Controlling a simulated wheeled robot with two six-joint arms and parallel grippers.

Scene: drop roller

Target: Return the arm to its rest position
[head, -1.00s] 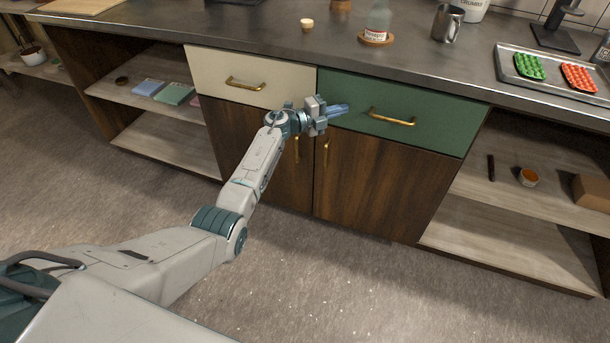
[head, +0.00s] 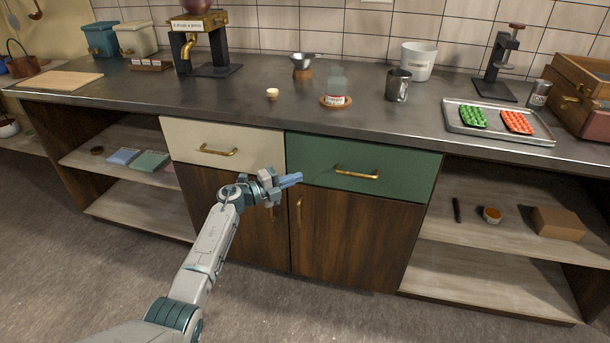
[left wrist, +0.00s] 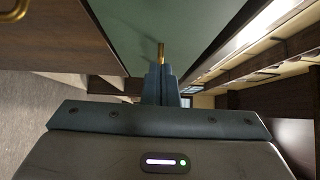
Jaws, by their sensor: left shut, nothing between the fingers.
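My left gripper (head: 290,181) reaches in from the lower left in the head view. It is shut and empty, in front of the cabinet near the left part of the green drawer (head: 400,180). In the left wrist view the closed fingers (left wrist: 160,86) point at the green drawer front (left wrist: 165,25), with a brass handle (left wrist: 161,52) just past the fingertips. Whether they touch cannot be told. The green drawer and the cream drawer (head: 190,138) both look closed. My right gripper is not in view.
Open shelves (head: 480,255) flank the brown cabinet doors (head: 340,230). The floor in front is clear.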

